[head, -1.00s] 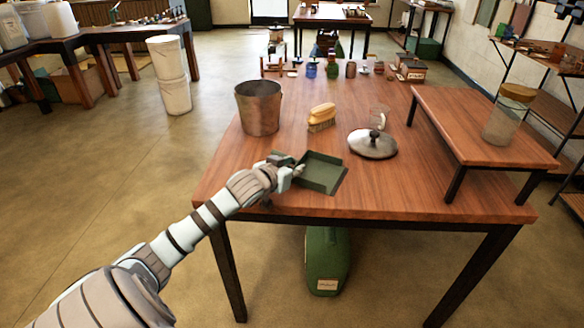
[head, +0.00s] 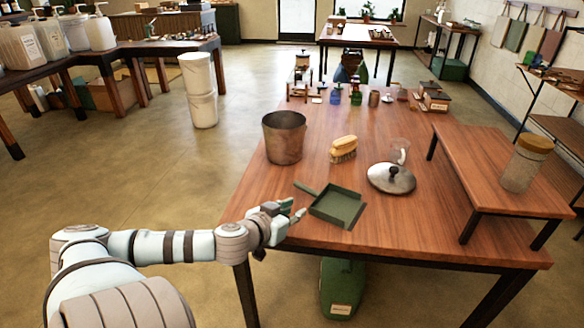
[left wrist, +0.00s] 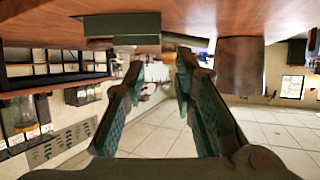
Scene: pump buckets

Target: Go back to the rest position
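My left gripper (head: 296,212) is open at the near left edge of the wooden table, just left of the dustpan. In the left wrist view my left gripper's two fingers (left wrist: 160,68) are spread with nothing between them. The green dustpan (head: 340,207) lies on the table with its handle pointing to the upper left. It also shows in the left wrist view (left wrist: 122,26), where the table appears at the top. The gripper looks apart from the handle. My right gripper is not in view.
A low wooden riser (head: 480,165) holds a jar (head: 526,165). White buckets (head: 198,90) stand on the floor. The floor left of the table is open.

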